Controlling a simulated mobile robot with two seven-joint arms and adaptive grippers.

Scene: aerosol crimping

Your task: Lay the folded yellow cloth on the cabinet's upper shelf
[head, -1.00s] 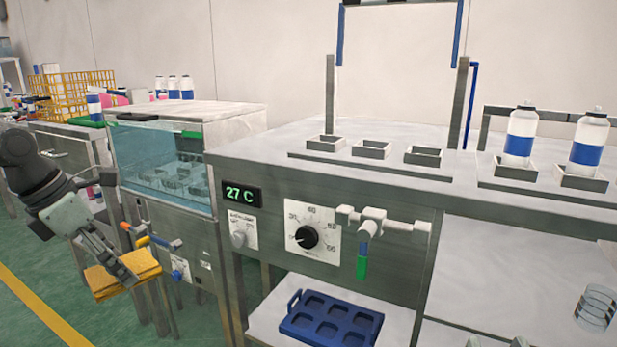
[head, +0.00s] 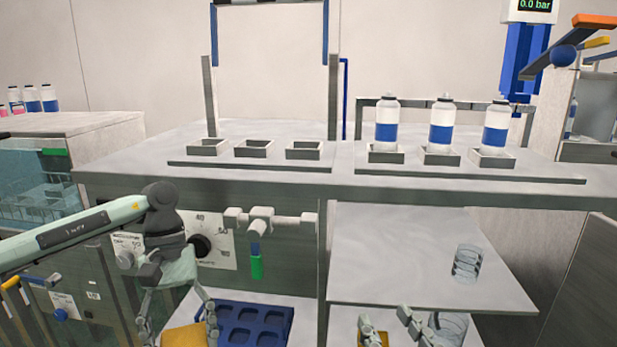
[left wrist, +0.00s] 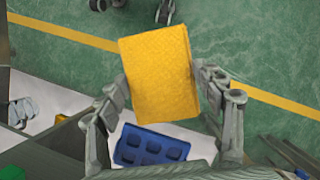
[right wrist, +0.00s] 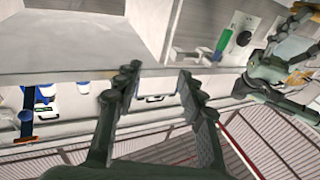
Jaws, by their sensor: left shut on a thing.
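The folded yellow cloth (head: 184,337) is in my left gripper (head: 180,325), low in the head view and left of the cabinet's shelf compartment. In the left wrist view the cloth (left wrist: 160,72) is flat and rectangular between the two fingers. The cabinet's upper shelf (head: 400,270) is a grey board at centre right of the head view, with a clear cylinder (head: 467,262) near its right side. My right gripper (head: 395,330) is in front of the shelf's lower edge. Its fingers (right wrist: 155,95) are apart and empty in the right wrist view.
A blue tray (head: 240,322) lies on a low board beside the left gripper. Another clear cylinder (head: 450,327) stands below the upper shelf. A valve with a green handle (head: 257,267) sticks out above the tray. The left and middle of the upper shelf are bare.

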